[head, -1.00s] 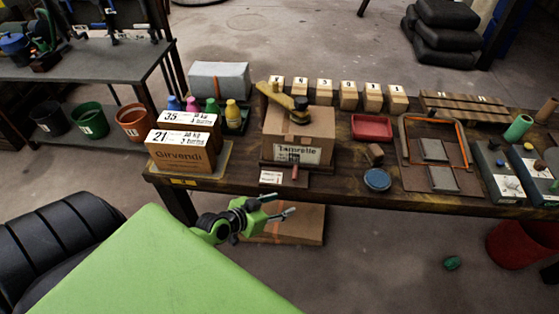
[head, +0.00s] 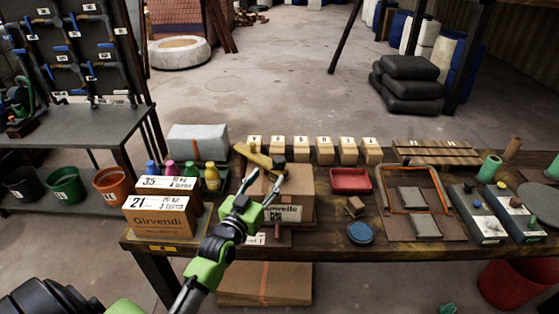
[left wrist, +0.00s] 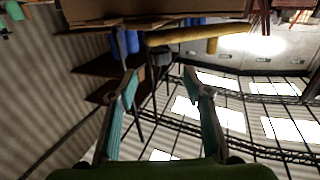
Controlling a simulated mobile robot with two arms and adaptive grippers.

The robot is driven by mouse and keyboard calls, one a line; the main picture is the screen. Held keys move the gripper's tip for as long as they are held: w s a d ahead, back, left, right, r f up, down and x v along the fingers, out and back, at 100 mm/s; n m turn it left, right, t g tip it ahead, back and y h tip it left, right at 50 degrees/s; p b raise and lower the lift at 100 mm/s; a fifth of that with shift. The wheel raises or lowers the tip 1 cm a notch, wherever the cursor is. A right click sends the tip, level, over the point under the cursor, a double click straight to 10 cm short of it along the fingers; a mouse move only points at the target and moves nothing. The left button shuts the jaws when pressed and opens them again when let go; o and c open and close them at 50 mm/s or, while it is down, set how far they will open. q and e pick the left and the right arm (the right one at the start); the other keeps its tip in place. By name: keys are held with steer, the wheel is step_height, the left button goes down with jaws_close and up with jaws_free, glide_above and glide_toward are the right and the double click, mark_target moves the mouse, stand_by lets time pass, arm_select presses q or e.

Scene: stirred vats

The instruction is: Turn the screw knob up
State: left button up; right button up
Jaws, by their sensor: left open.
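The screw knob (head: 279,161) is a small black knob at the right end of a yellow wooden arm (head: 254,156), above a cardboard box (head: 295,195). In the left wrist view the dark knob (left wrist: 160,58) shows under the yellow arm (left wrist: 200,33), between the spread fingertips and beyond them. My left gripper (head: 265,181) is open and empty. In the head view it overlaps the front of the box, just below the knob. It looks apart from the knob, though the exact gap is unclear. My right gripper is not in view.
Left of the box stand several colored bottles (head: 212,178) and a Girvendi carton (head: 160,218). A row of numbered wooden blocks (head: 324,150) lies behind. A red tray (head: 350,181) and a blue round lid (head: 360,232) sit to the right on the workbench (head: 390,259).

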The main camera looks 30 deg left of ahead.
mark_target(276, 165)
arm_select(q)
steer(key=w, duration=0.6)
steer(key=w+a, duration=0.1)
steer(key=w, duration=0.3)
steer(key=shift+a+p, duration=0.1)
steer(key=shift+p, duration=0.25)
steer(key=c, duration=1.1)
